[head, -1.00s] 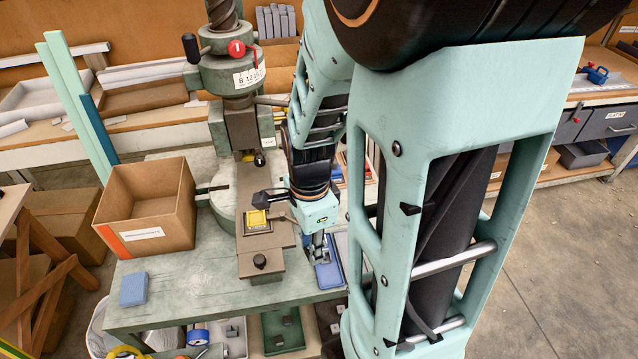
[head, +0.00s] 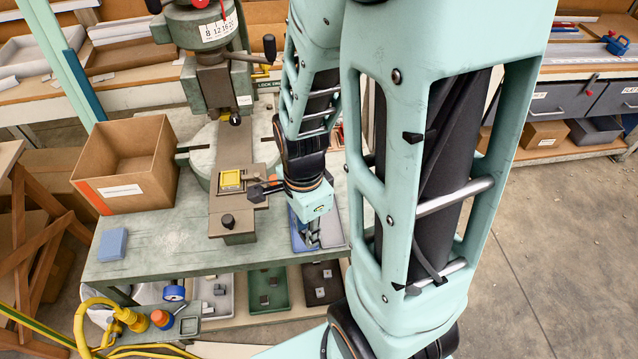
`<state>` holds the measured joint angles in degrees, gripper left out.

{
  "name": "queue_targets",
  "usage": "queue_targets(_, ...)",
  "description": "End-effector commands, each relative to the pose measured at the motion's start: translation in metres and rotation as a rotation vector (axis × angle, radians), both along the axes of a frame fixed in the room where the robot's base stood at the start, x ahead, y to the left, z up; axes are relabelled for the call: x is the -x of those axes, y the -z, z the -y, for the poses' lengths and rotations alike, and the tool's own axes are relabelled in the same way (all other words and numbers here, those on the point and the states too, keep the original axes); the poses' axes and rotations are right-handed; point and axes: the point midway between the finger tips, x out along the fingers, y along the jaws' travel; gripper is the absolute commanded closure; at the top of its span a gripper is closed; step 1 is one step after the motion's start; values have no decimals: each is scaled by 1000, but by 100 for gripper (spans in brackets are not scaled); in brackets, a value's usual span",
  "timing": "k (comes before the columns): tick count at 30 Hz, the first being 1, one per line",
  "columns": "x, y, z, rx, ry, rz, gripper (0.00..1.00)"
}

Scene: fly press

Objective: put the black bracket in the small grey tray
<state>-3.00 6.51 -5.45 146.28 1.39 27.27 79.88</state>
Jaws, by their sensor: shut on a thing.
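My gripper (head: 311,238) points down at the right front of the green press table, over a blue tray (head: 298,240). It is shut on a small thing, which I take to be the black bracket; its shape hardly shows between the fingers. I cannot tell whether it touches the tray. A small grey tray (head: 204,311) is on the low shelf below the table front, left of a green tray (head: 284,300). Small dark parts lie in the grey tray.
The fly press (head: 207,85) stands behind and left of my gripper, its slide base holding a yellow piece (head: 231,180). A cardboard box (head: 130,200) and a blue block (head: 112,244) are on the table's left. A dark tray (head: 333,296) is on the low shelf.

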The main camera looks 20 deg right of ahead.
Motion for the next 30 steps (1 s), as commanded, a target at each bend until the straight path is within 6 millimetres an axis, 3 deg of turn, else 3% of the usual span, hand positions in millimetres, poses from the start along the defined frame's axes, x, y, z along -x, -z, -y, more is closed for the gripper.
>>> queue_targets(12, -64, 48, 66, 0, 7, 0, 100)
queue_targets(19, -83, 82, 84, 0, 2, 0, 100)
queue_targets(30, -95, 100, 97, 0, 1, -1, 100)
